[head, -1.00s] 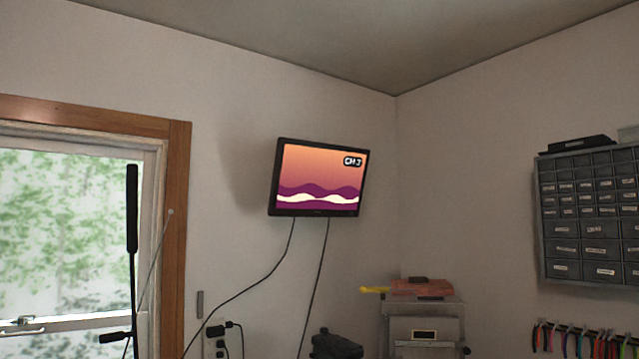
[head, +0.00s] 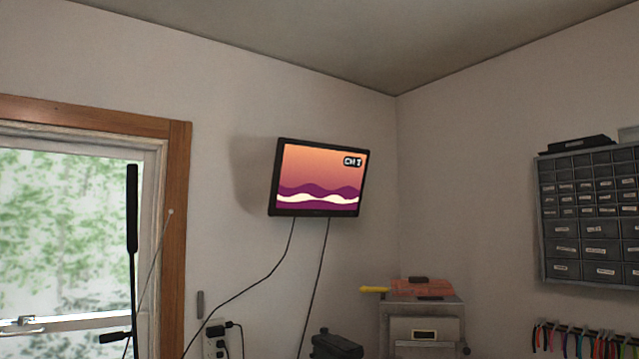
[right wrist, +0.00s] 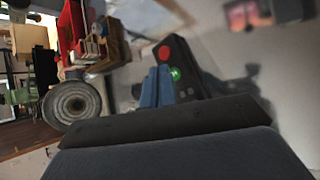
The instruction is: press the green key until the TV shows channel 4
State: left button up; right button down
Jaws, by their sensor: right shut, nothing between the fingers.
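The TV (head: 318,178) hangs on the wall in the head view, showing an orange sky over purple and white waves. Its corner label reads CH and a digit too small to read surely, perhaps 3 or 7. In the right wrist view a dark remote (right wrist: 184,52) carries a red key (right wrist: 165,53) and a green key (right wrist: 175,73). My right gripper (right wrist: 161,72) is shut and empty, its blue fingertips beside the green key; I cannot tell whether they touch it. The TV also shows blurred in this view (right wrist: 241,17). My left gripper is not identifiable in either view.
A window (head: 65,235) stands at the left of the head view and a drawer cabinet (head: 590,220) hangs at the right. Two cables run down from the TV. In the right wrist view a round grey roll (right wrist: 72,105) and red items lie at the left.

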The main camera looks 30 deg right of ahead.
jog(key=shift+f, duration=0.4)
jog(key=shift+f+b, duration=0.2)
jog(key=shift+b, duration=0.2)
jog(key=shift+r, duration=0.7)
jog(key=shift+r, duration=0.1)
dwell(0.3)
notch_tip(320, 180, up, 6)
jog(key=p, duration=0.2)
jog(key=shift+p, duration=0.3)
jog(key=shift+f, duration=0.2)
dwell(0.9)
